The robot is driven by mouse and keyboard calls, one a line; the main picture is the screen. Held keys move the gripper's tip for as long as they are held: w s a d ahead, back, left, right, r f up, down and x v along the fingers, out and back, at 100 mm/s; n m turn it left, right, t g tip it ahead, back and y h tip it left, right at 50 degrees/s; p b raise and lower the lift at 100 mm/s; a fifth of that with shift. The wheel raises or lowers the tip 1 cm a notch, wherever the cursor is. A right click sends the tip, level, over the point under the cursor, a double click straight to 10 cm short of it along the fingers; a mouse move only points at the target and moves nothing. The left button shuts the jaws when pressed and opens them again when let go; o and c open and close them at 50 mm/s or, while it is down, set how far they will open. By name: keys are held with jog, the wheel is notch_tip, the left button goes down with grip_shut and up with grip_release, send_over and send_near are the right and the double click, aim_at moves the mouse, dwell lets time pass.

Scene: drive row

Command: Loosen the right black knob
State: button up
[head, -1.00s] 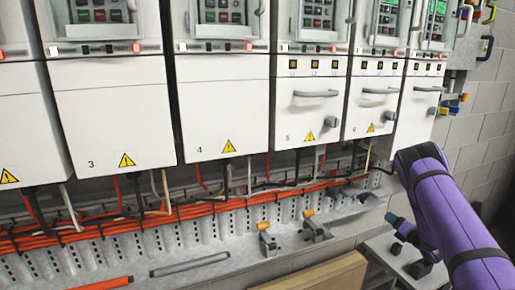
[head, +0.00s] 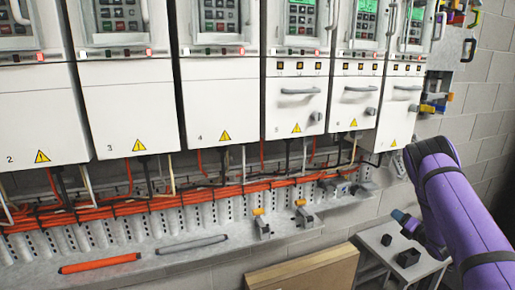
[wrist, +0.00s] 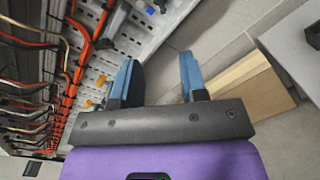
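Small dark grey knobs sit on the lower doors of the right-hand drive cabinets: one on cabinet 5 (head: 316,116), one on cabinet 6 (head: 371,111) and one on the rightmost cabinet (head: 413,107). They are too small to tell how far each is turned, and I cannot tell which one the task names. My gripper (wrist: 158,58) shows two blue fingers spread wide with nothing between them. In the head view its teal tip (head: 399,215) hangs low at the right, below the cabinets and apart from the knobs. The wrist view shows no knob.
A perforated cable tray (head: 200,222) with orange cables (head: 150,203) runs below the cabinets. An orange bar (head: 100,263) and a grey bar (head: 192,245) lie on its ledge. A cardboard box (head: 300,275) and a small table (head: 385,262) with dark blocks stand below.

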jog(key=a+r+m+g+h, duration=0.25)
jog(key=r+m+h, duration=0.85)
jog(key=r, duration=1.5)
jog(key=s+a+r+m+g+y, duration=0.25)
jog(key=s+a+r+m, duration=0.25)
jog(key=s+r+m, duration=0.3)
jog(key=s+a+r+m+g+y, duration=0.1)
jog(key=s+a+r+m, duration=0.3)
jog(key=s, duration=0.5)
jog(key=s+a+r+m+g+y, duration=0.1)
jog(key=s+a+r+m+g, duration=0.15)
jog(key=s+a, duration=0.5)
jog(key=s+a+m+g, duration=0.1)
jog(key=s+a+m, duration=0.1)
jog(key=s, duration=1)
jog(key=s+a+f+m+g+y, duration=0.1)
jog(key=s+a+m+g, duration=0.1)
jog(key=s, duration=1.1)
jog(key=a+m, duration=0.1)
jog(key=a, duration=0.1)
jog(key=shift+a, duration=0.35)
